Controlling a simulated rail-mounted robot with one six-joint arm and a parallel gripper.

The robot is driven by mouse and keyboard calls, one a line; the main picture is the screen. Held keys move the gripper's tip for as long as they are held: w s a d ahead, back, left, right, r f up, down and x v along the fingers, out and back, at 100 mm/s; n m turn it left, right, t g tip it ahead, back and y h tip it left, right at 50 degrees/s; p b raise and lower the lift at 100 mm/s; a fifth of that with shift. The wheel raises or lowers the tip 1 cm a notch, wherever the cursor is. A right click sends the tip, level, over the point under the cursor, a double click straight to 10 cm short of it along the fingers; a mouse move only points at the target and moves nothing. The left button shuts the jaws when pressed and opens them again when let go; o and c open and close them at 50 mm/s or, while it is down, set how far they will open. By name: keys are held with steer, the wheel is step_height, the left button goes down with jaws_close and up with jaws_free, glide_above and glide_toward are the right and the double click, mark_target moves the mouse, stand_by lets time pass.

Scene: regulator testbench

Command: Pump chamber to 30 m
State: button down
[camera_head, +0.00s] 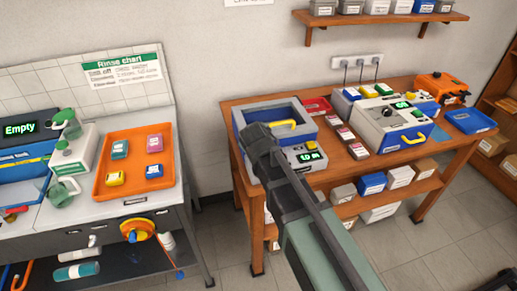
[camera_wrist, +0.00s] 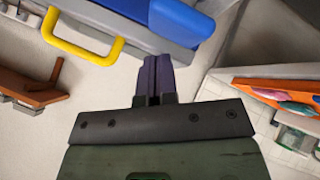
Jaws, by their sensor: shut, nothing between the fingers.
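Any pump control behind my gripper is hidden. In the wrist view my shut fingers (camera_wrist: 154,75) point toward a blue edge (camera_wrist: 182,20), with a yellow handle (camera_wrist: 80,40) to the left. I cannot tell whether they touch anything.
A second grey device (camera_head: 390,122) with a display and yellow handle stands right on the table. Small boxes (camera_head: 345,135) and a red tray (camera_head: 317,105) lie between. At left is a sink counter with an orange tray (camera_head: 110,186) of small blocks.

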step_height(320, 180, up, 5)
steer(key=p, duration=0.5)
stand_by(3.5)
step_height(320, 180, up, 4)
steer(key=p, duration=0.3)
steer(key=shift+f+p, duration=0.15)
steer(key=shift+p, duration=0.25)
steer(key=shift+f, duration=0.1)
step_height(320, 180, down, 9)
steer(key=b, duration=0.8)
steer(key=shift+r+b, duration=0.2)
steer(key=shift+b, duration=0.2)
stand_by(0.7)
steer(key=shift+f+b, duration=0.45)
